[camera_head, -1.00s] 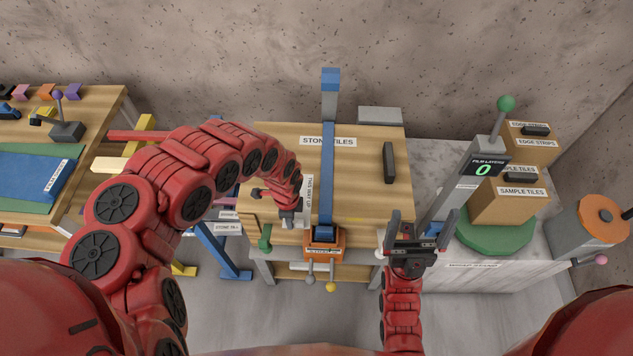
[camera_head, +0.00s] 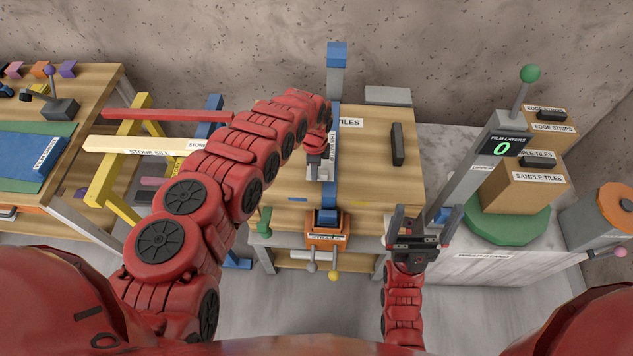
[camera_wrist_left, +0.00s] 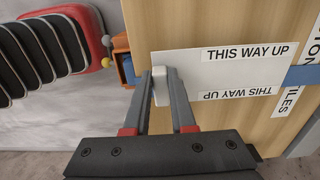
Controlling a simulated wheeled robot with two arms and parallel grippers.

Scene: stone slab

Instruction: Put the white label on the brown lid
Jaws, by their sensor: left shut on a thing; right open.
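The brown lid (camera_head: 373,190) is the wooden top of a box marked STONE TILES; it also fills much of the left wrist view (camera_wrist_left: 225,28). The white label (camera_wrist_left: 225,72) reads THIS WAY UP along two edges and has a small white grip tab at its left end. My left gripper (camera_head: 314,168) is shut on this tab, over the lid's middle. The label covers part of the blue strap (camera_head: 330,190); I cannot tell whether it touches the strap or lid. My arm partly hides the label in the head view. My right gripper (camera_head: 421,218) is open and empty, right of the lid's front corner.
An orange buckle (camera_head: 328,225) with knobbed levers sits at the lid's front edge. A black bar (camera_head: 397,145) lies on the lid's right side. Right stands a green turntable (camera_head: 500,222) with boxes and a film post (camera_head: 490,150).

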